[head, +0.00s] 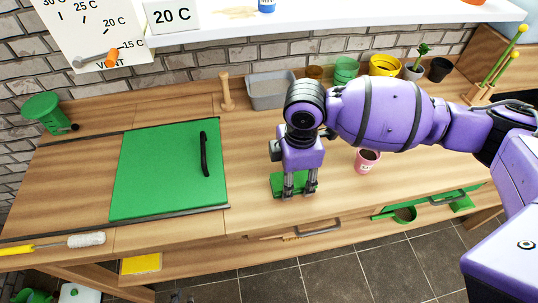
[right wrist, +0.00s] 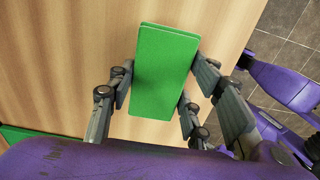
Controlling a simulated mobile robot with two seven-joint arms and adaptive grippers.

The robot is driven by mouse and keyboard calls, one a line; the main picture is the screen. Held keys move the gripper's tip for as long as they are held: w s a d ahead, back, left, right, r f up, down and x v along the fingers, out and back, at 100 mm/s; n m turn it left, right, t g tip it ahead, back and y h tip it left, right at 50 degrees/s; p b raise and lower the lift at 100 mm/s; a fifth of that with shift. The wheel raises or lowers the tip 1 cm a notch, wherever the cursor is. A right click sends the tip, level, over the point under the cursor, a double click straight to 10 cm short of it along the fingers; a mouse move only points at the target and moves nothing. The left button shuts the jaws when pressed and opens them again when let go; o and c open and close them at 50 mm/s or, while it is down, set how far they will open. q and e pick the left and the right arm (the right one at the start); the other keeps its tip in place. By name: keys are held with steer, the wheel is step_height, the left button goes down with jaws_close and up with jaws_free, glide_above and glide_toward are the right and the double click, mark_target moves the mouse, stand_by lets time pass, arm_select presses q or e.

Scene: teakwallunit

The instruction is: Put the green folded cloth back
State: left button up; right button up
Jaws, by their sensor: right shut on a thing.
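The green folded cloth (right wrist: 165,75) is a flat rectangle between the fingers of my right gripper (right wrist: 160,95) in the right wrist view. The fingers press on its two long sides. In the head view my right gripper (head: 296,190) points down over the wooden counter near its front edge, with the cloth (head: 277,182) partly hidden behind the fingers. I cannot tell whether the cloth touches the counter or hangs just above it. My left gripper is not in view.
A green panel with a black handle (head: 204,154) lies left on the counter (head: 250,170). A pink cup (head: 367,160) stands right of the gripper. A grey tray (head: 271,91), a wooden peg (head: 226,92) and several pots line the back. A drawer (head: 425,205) at the front right holds green things.

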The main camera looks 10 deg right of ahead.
steer(key=shift+f, duration=0.15)
steer(key=o, duration=1)
